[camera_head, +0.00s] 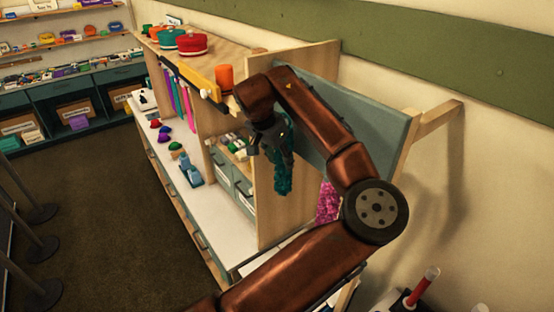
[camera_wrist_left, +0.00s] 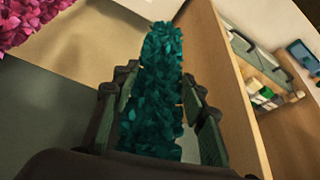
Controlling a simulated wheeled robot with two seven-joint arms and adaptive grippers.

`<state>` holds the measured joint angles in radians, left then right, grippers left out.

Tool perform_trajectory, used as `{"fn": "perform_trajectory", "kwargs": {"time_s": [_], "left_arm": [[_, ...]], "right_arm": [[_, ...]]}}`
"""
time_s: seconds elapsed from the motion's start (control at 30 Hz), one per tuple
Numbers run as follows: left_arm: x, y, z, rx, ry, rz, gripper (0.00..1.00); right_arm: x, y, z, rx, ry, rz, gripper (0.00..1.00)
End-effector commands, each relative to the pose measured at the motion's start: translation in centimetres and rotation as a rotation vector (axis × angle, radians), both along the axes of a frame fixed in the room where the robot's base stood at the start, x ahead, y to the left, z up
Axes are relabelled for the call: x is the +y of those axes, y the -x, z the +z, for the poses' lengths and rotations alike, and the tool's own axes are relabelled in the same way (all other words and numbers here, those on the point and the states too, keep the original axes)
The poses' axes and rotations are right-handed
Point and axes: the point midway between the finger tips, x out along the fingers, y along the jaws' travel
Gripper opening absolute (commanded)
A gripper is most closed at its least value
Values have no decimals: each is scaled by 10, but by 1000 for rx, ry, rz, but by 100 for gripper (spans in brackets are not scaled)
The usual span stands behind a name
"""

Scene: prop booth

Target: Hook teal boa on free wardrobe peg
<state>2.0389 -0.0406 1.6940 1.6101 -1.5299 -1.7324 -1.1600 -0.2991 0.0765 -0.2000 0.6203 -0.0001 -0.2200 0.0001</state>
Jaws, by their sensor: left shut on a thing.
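The teal boa (camera_head: 284,178) hangs down from my left gripper (camera_head: 275,145), beside the end panel of the wooden wardrobe unit (camera_head: 285,205). In the left wrist view the teal boa (camera_wrist_left: 158,85) runs between the two fingers, which are shut on it. A magenta boa (camera_head: 327,203) hangs partly hidden behind my left arm. It also shows in the left wrist view (camera_wrist_left: 28,22), at the upper left and apart from the teal one. I cannot make out a free wardrobe peg; my arm covers part of the unit. My right gripper is not in view.
A yellow and black bar (camera_head: 190,78) runs along the unit's top front edge. A blue-grey panel (camera_head: 365,115) rises behind my arm.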

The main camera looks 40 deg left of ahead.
Motion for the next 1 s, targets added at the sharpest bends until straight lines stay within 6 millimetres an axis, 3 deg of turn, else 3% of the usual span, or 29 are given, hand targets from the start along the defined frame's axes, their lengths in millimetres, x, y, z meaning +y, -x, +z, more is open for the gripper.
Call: {"fn": "perform_trajectory", "kwargs": {"time_s": [0.23,0.27,0.53,0.87,1.0], "left_arm": [[-5,-5,-6,6,4,-17,16],[-4,-4,-6,6,4,-17,40],[-4,-4,-6,6,4,-17,59],[-4,-3,-5,6,3,-16,60],[-3,3,10,2,0,-15,60]], "right_arm": [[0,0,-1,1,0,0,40],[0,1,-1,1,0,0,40],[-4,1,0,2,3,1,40],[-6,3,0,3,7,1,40],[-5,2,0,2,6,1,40]]}}
